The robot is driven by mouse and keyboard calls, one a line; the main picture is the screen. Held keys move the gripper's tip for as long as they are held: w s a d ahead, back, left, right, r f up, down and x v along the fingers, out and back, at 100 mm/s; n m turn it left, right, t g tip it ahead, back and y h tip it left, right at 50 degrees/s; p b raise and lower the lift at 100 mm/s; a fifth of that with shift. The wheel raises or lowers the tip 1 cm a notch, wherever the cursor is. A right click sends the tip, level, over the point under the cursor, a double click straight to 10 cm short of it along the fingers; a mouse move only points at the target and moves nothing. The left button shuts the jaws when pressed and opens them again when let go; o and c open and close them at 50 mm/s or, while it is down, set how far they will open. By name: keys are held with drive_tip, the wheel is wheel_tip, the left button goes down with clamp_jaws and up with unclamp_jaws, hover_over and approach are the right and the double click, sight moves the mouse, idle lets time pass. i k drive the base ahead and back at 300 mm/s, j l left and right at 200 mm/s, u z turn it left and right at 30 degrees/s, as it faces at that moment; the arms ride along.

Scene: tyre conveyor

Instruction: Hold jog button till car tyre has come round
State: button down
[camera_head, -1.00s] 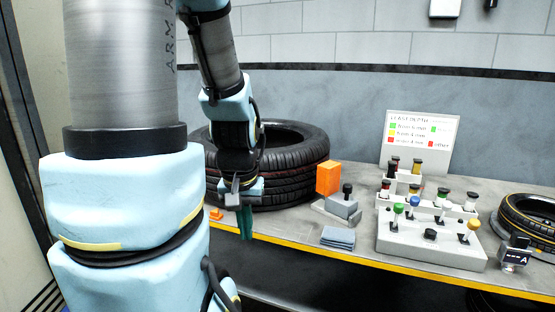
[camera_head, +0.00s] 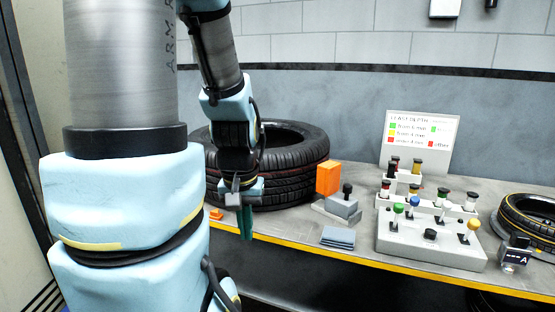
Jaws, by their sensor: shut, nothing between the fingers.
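A large black car tyre (camera_head: 296,165) with thin red lines round its tread lies flat on the bench at centre left. My gripper (camera_head: 246,236) points down in front of this tyre, by the bench's front edge. It is shut and empty; its tips look dark green. My wrist hides part of the tyre. I cannot tell for sure which control is the jog button: a black button (camera_head: 430,234) sits on the pale grey panel (camera_head: 400,247), and a black knob (camera_head: 347,189) stands on a small grey block. My gripper is left of both and apart from them.
An orange block (camera_head: 328,178) stands beside the tyre, with a folded blue-grey cloth (camera_head: 338,237) in front. Several coloured-top gauges stand behind the panel, before a colour-key sign (camera_head: 420,140). A smaller yellow-lined tyre (camera_head: 530,215) lies at the right, near a small device (camera_head: 516,254).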

sight(429, 234)
drive_tip(key=l+u, duration=0.15)
drive_tip(key=u, duration=0.35)
drive_tip(key=k+l+u, duration=0.1)
drive_tip(key=u, duration=0.35)
drive_tip(key=k+l+u, duration=0.85)
drive_tip(key=k, duration=0.2)
drive_tip(key=k+l, duration=0.15)
drive_tip(key=k, duration=0.2)
drive_tip(key=k+l, duration=0.2)
drive_tip(key=k, duration=0.15)
